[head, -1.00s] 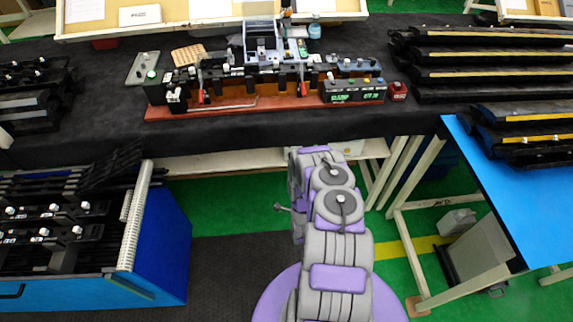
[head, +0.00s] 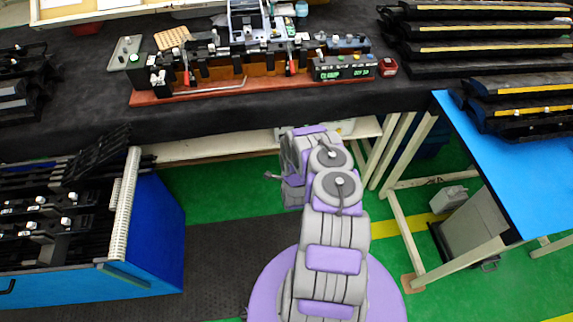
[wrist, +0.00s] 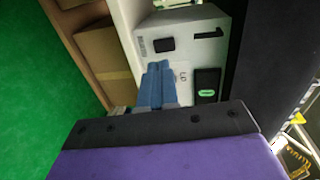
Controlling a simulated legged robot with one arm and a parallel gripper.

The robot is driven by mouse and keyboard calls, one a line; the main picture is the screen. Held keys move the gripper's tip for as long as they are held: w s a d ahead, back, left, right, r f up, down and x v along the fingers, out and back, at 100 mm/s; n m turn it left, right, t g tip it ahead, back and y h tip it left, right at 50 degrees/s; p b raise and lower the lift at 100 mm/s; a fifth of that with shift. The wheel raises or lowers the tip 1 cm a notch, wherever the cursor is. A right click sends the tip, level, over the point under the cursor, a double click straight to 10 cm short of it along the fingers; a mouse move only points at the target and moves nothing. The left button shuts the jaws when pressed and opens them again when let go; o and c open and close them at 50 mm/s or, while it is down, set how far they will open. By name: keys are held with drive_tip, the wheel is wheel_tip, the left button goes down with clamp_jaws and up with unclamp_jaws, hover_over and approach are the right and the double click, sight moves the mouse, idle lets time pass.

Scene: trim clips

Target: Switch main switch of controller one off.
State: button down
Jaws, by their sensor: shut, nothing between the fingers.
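Controller one (wrist: 205,45) is a white box marked with a large black "1", on a shelf under the table in the wrist view. Its front carries a black switch housing with a green lit part (wrist: 207,86) at lower right and a small black square (wrist: 164,45) at upper left. My gripper (wrist: 160,68) shows as two blue-grey fingers closed together, empty, in front of the box and left of the green-lit switch. I cannot tell whether the fingertips touch the box.
A brown cardboard box (wrist: 103,55) stands left of the controller on the shelf. The shelf (head: 215,148) runs below the black-covered table (head: 90,115). A blue cabinet (head: 158,240) stands at left, and a blue table (head: 490,180) with pale legs at right. Green floor lies between.

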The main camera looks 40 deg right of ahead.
drive_tip(key=b+x, duration=0.2)
drive_tip(key=x, duration=0.4)
drive_tip(key=shift+w+d, duration=0.15)
drive_tip(key=shift+d, duration=0.1)
